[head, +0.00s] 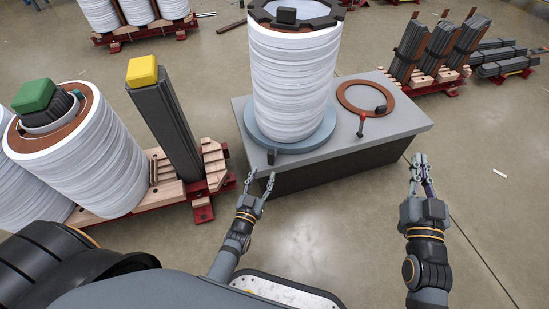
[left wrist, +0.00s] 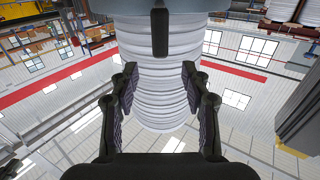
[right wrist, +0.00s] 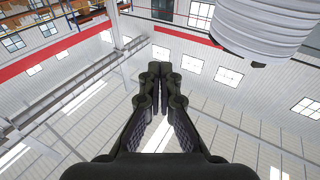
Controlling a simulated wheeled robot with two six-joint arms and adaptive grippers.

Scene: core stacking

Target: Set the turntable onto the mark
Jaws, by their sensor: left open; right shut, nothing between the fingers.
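The turntable is a blue-grey disc (head: 259,137) on the grey workbench (head: 352,153), with a tall stack of white rings (head: 289,85) standing upright on it. A small dark peg (head: 271,157) sits at the disc's front edge; a dark peg also shows in the left wrist view (left wrist: 160,32). I cannot tell for certain which feature is the mark. My left gripper (head: 259,178) is open and empty, just in front of the peg and apart from it. My right gripper (head: 420,160) is shut and empty, off the bench's right end.
A yellow-topped dark column (head: 165,120) and a green-topped coil (head: 85,150) stand left. Open floor lies right of the bench.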

